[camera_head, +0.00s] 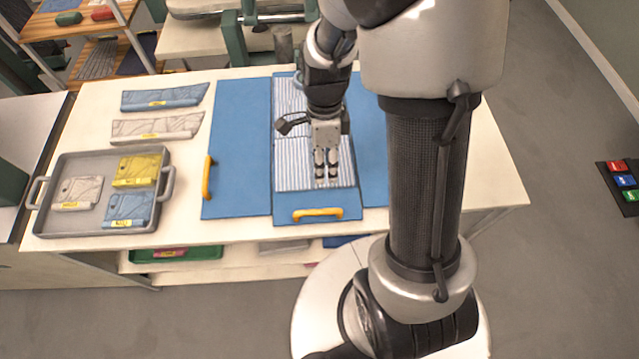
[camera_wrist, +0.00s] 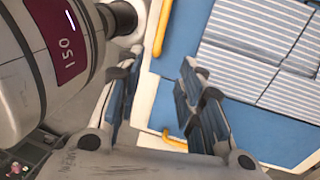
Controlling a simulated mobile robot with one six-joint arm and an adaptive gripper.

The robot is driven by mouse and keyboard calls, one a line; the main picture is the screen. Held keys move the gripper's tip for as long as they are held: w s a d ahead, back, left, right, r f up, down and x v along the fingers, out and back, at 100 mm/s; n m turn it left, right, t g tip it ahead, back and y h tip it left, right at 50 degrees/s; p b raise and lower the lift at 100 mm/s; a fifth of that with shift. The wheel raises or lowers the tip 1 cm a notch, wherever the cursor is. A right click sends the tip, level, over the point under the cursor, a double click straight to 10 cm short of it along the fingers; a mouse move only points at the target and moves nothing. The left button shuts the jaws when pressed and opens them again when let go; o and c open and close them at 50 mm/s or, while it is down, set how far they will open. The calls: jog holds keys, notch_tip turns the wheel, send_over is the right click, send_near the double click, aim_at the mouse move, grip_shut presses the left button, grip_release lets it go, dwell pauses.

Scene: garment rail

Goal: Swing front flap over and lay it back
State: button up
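A blue folding board lies on the table, with its left flap (camera_head: 235,150) flat. The front flap (camera_head: 290,207) lies flat at the near end of its middle strip, with a yellow handle (camera_head: 318,213) along its near edge. A blue-and-white striped garment (camera_head: 295,165) lies along the middle strip, also seen in the wrist view (camera_wrist: 245,50). My gripper (camera_head: 326,174) is over the near part of the garment, behind the front handle, pointing down. In the wrist view my gripper (camera_wrist: 160,80) has its fingers apart with nothing between them. My arm hides much of the right flap (camera_head: 373,160).
A grey tray (camera_head: 60,222) with several folded, tagged garments stands at the left of the table (camera_head: 240,230). Two folded garments, blue (camera_head: 162,97) and whitish (camera_head: 155,128), lie behind it. A yellow handle (camera_head: 207,177) stands on the left flap's outer edge.

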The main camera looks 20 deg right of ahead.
aim_at(325, 210)
jog(key=s+f+b, duration=0.1)
jog(key=f, duration=0.4)
jog(key=s+f+b, duration=0.1)
jog(key=f, duration=0.4)
jog(key=s+a+f+b, duration=0.1)
jog(key=f, duration=0.5)
jog(key=shift+s+b, duration=0.1)
jog(key=shift+b, duration=0.2)
jog(key=shift+c, duration=0.2)
grip_shut()
